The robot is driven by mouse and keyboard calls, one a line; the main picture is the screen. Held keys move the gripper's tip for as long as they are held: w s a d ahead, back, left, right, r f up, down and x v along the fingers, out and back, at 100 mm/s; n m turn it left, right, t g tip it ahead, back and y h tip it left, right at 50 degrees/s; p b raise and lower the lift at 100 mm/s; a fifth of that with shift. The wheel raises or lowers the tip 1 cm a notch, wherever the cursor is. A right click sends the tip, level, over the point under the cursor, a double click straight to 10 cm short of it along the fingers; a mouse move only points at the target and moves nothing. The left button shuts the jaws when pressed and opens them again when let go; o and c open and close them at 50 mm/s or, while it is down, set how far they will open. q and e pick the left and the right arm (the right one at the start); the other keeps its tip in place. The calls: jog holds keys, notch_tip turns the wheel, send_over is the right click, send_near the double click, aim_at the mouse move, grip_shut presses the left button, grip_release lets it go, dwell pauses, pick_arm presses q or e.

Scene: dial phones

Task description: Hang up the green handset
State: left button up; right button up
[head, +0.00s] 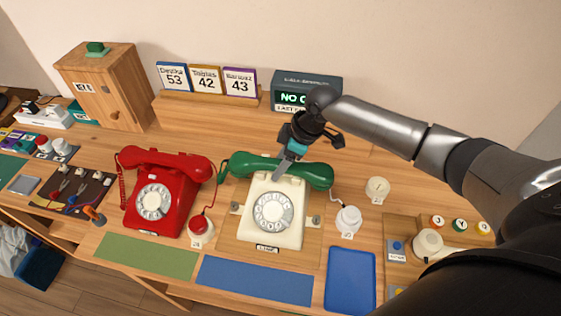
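The green handset (252,166) lies across the top of the cream dial phone (274,211), over its cradle, with its ends sticking out past both sides. I cannot tell whether it is fully seated. A green cord hangs at its left end. My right gripper (282,172) reaches down from the upper right to the middle of the handset. A grey finger overlaps the handset and the phone's top. Whether the fingers grip the handset or are open cannot be made out. My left gripper is not in view.
A red phone (160,194) with its red handset stands to the left. A red button (200,228) and a white knob (348,220) flank the cream phone. Number cards (206,80) and a display box (300,90) stand behind. Green and blue mats lie in front.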

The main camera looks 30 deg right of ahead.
jog(key=shift+o, duration=0.6)
jog(key=p+v, duration=0.2)
jog(key=v, duration=1.3)
jog(key=shift+s, duration=0.15)
